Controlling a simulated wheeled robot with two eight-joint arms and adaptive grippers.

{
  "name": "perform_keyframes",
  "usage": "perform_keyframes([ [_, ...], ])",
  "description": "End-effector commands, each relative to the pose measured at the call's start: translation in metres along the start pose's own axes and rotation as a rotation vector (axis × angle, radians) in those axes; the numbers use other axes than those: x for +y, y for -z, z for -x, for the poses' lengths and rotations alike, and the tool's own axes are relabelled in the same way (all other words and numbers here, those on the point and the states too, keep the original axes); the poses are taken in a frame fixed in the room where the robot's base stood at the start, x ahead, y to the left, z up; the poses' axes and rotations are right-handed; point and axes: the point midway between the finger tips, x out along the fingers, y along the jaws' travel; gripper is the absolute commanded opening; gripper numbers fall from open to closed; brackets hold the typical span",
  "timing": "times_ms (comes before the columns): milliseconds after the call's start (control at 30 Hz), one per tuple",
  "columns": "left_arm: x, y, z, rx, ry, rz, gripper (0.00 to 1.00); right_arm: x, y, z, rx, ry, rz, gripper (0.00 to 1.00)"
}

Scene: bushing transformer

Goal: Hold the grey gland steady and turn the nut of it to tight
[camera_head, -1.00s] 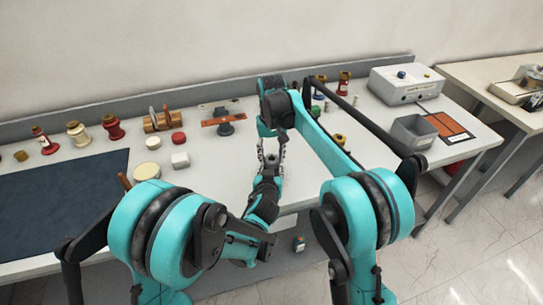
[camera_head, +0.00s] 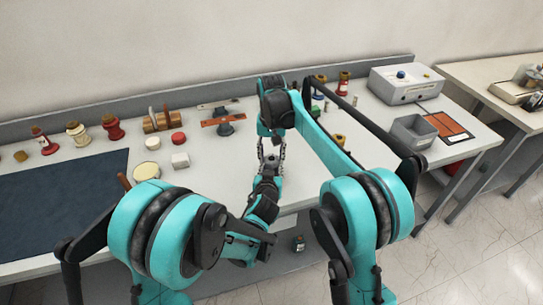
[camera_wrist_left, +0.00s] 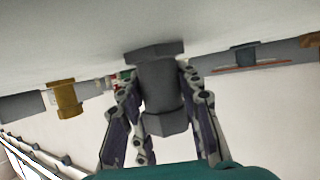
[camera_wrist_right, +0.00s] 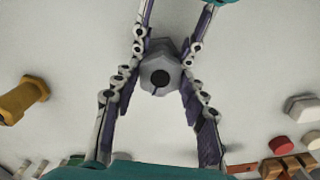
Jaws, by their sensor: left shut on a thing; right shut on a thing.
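The grey gland (camera_wrist_left: 160,85) stands in the middle of the left wrist view, with a wide hexagonal part against the table. My left gripper (camera_wrist_left: 158,75) is shut on its body from the sides. In the right wrist view, the nut (camera_wrist_right: 160,75) of the gland shows end-on as a grey hexagon around a dark hole. My right gripper (camera_wrist_right: 162,48) is shut on the nut, one finger on each side. In the head view, the right gripper (camera_head: 271,146) reaches down from above and the left gripper (camera_head: 269,160) comes from the front. The gland is mostly hidden there.
A brown-yellow fitting (camera_wrist_right: 24,100) stands to one side. A grey bin (camera_head: 412,132) and control box (camera_head: 404,84) stand right. The dark mat (camera_head: 60,200) is bare.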

Motion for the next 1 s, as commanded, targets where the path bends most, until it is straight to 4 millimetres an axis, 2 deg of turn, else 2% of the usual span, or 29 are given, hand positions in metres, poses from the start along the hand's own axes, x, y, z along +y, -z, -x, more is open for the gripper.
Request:
perform_keyframes([
  [33,0.000,-0.001,0.000,-0.001,0.000,0.000,0.02,0.000,0.001,0.000,0.003,0.000,0.000,0.48],
  [100,0.000,-0.001,0.000,-0.001,0.000,0.000,0.02,0.000,0.001,0.000,0.002,0.000,0.000,0.64],
  [467,0.000,-0.001,0.000,-0.001,0.000,0.000,0.02,0.000,0.000,0.004,0.001,0.000,0.001,0.64],
  [567,0.000,0.000,0.000,-0.001,0.000,0.000,0.02,0.000,0.000,0.015,0.001,0.000,0.001,0.64],
  [900,0.000,0.000,0.000,-0.001,0.000,0.000,0.02,0.000,0.001,0.088,0.001,0.000,0.000,0.64],
  [1000,0.000,0.000,0.000,-0.001,0.000,0.000,0.02,0.000,0.001,0.104,0.001,0.000,0.000,0.64],
])
